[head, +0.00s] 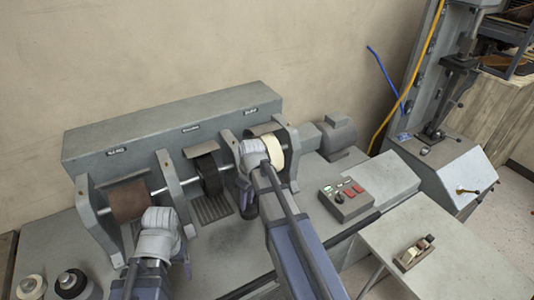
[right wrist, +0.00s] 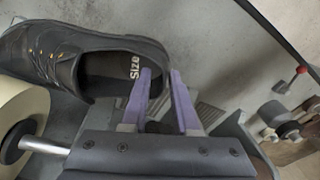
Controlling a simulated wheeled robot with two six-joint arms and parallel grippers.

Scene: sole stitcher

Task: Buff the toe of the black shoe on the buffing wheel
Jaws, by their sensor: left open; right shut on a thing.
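The black shoe (right wrist: 60,58) lies across the upper left of the right wrist view, laces up, toe cut off at the left edge. My right gripper (right wrist: 160,88) is shut on the rim at its heel. The cream buffing wheel (right wrist: 22,112) is just below the shoe; I cannot tell whether they touch. In the head view the buffing wheel (head: 272,152) is the rightmost of three wheels, my right gripper (head: 246,188) is in front of it, and my wrist mostly hides the shoe. My left gripper (head: 178,255) is open in front of the brown roller (head: 128,200).
A black wheel (head: 211,176) sits in the middle of the grey machine (head: 170,132). A control box (head: 345,200) with buttons is to the right. Thread spools (head: 70,284) stand at lower left. A small plane-like tool (head: 415,252) lies on the otherwise clear side table (head: 450,270).

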